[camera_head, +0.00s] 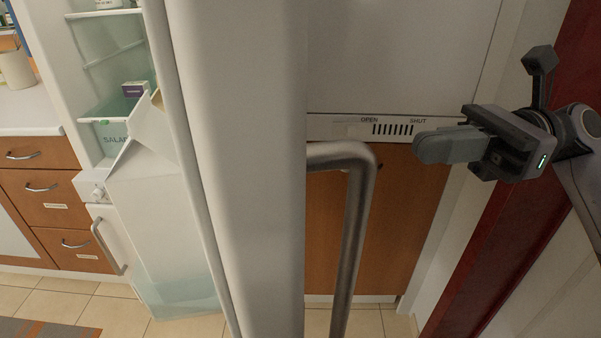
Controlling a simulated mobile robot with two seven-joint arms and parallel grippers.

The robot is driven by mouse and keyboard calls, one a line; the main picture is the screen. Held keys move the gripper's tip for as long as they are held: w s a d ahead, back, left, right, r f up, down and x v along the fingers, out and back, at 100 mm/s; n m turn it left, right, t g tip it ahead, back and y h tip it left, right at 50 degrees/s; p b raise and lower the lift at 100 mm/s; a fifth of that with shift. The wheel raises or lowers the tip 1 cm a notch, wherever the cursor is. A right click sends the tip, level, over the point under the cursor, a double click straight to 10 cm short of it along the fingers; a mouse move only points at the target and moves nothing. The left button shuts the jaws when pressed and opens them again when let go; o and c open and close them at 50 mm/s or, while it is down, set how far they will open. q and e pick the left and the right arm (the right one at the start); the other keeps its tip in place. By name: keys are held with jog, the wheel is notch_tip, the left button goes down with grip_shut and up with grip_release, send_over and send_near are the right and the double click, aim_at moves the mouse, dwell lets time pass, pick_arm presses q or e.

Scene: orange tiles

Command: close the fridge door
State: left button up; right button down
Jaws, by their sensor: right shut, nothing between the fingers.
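The fridge door (245,150) stands open, its pale edge running down the middle of the head view. A grey metal bar handle (357,225) sits on the door's outer side, to the right of that edge. The fridge interior (110,65) shows at the left, with shelves and several items. My right gripper (420,146) is shut and empty. It points left at the right side of the view, to the right of the handle and apart from it in the picture. My left gripper is not in view.
Wooden drawers (40,188) under a white counter stand at the far left. A white carton-like container (150,150) shows by the door's inner side. A panel marked OPEN and SHUT (393,129) lies behind the handle. A dark red surface (500,230) is at the right. Tiled floor shows below.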

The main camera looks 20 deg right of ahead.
pick_arm(q)
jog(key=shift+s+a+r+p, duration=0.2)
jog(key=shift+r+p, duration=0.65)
jog(key=shift+p, duration=0.4)
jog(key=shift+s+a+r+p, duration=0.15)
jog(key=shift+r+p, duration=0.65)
jog(key=shift+p, duration=0.4)
pick_arm(e)
jog(key=a, duration=1.4)
jog(key=shift+w, duration=0.2)
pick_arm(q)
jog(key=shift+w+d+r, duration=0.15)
pick_arm(e)
jog(key=shift+a, duration=0.1)
